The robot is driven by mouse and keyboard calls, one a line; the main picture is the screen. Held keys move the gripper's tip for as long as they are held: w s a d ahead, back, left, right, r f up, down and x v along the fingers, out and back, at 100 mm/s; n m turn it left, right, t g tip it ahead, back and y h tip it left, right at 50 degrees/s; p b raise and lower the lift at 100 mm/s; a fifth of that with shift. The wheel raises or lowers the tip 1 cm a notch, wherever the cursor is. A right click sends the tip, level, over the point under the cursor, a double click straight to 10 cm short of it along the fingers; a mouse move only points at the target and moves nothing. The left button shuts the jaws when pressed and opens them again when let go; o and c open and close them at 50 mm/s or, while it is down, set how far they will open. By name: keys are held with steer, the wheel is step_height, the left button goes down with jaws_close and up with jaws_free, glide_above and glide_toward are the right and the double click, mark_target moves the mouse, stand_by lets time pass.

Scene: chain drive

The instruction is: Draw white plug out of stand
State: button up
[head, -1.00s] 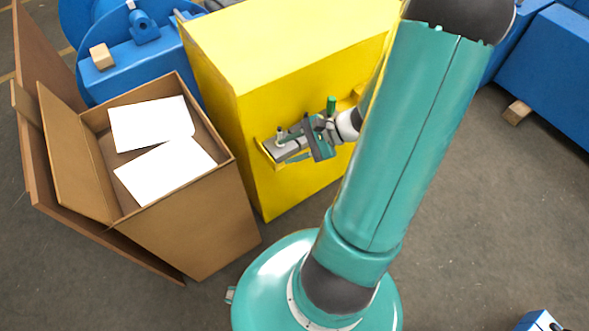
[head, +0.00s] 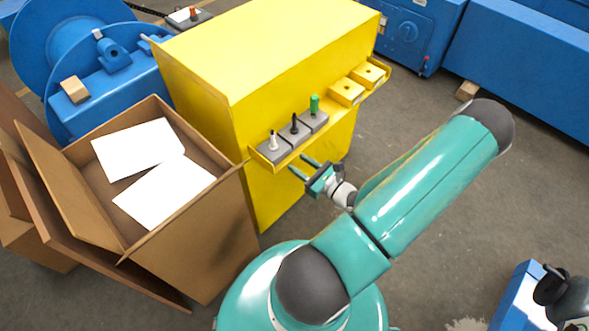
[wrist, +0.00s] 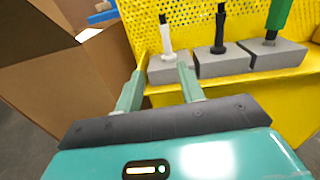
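The white plug (head: 273,141) stands upright in a grey block stand (head: 268,154) at the left end of the yellow ledge. In the wrist view the white plug (wrist: 167,42), with a dark tip, stands in its grey block (wrist: 168,70), beyond my fingertips and between their lines. My gripper (head: 300,165) is open and empty, in front of the ledge and lower right of the white plug. Its two fingers (wrist: 160,76) are spread apart and point toward the block. I see no contact with the plug.
A black plug (head: 294,124) and a green plug (head: 314,105) stand in neighbouring grey blocks. Empty yellow blocks (head: 347,91) sit farther right on the ledge of the yellow cabinet (head: 240,60). An open cardboard box (head: 195,245) with white sheets stands close on the left.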

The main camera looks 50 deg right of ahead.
mark_target(275, 144)
steer(key=shift+m+h, duration=0.3)
steer(key=shift+m, duration=0.1)
steer(key=w, duration=0.4)
steer(key=w+d, duration=0.1)
steer(key=w, duration=0.4)
steer(key=w+d, duration=0.1)
steer(key=w, duration=0.3)
steer(key=shift+w+d+f, duration=0.15)
steer(key=shift+f, duration=0.15)
steer(key=shift+c, duration=0.2)
jaws_close()
